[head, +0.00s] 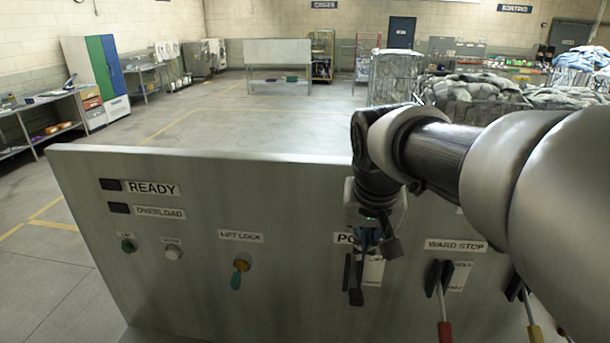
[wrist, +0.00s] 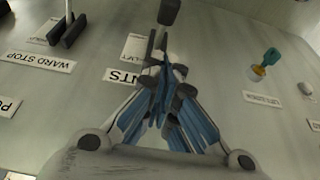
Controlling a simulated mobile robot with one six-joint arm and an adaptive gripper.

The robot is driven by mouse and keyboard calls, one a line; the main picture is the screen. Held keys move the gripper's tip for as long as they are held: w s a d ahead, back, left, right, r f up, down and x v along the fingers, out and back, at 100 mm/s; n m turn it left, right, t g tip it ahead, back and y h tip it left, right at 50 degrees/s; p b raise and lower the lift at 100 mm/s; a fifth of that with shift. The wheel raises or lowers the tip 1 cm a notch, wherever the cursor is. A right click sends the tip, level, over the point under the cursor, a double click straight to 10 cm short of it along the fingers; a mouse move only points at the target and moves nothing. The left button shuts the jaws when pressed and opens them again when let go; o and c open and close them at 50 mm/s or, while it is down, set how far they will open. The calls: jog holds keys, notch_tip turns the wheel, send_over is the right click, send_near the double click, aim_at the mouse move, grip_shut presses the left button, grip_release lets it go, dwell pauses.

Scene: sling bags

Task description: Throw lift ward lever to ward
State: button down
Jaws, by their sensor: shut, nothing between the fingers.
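The grey control panel (head: 210,210) fills the front of the head view. My gripper (head: 366,245) points down at its face, in front of a partly hidden label that starts with "PO". A black lever bracket (head: 352,278) shows just left of and below my fingers, with a small plate beside it. In the wrist view my gripper (wrist: 163,95) has its blue-and-grey fingers closed together and empty. A lever with a dark end (wrist: 170,12) and a plate (wrist: 134,46) lie just beyond the tips. Contact with the lever and its exact setting cannot be told.
A WARD STOP lever with a red handle (head: 445,332) stands right of my gripper, with a yellow-handled lever (head: 535,333) farther right. A teal-handled LIFT LOCK switch (head: 239,273) and UP button (head: 128,245) are left. Laundry-filled cages (head: 470,90) stand behind the panel.

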send_over(356, 292)
jog(key=w, duration=0.2)
jog(key=f, duration=0.5)
jog(key=shift+s+d+f, duration=0.2)
jog(key=shift+s+f, duration=0.05)
jog(key=shift+f, duration=0.1)
jog(key=f, duration=0.1)
jog(key=s+f, duration=0.1)
jog(key=f, duration=0.1)
jog(key=shift+a, duration=0.15)
jog(key=shift+s+f, duration=0.25)
jog(key=shift+f, duration=0.15)
jog(key=shift+w, duration=0.1)
jog(key=shift+f, duration=0.2)
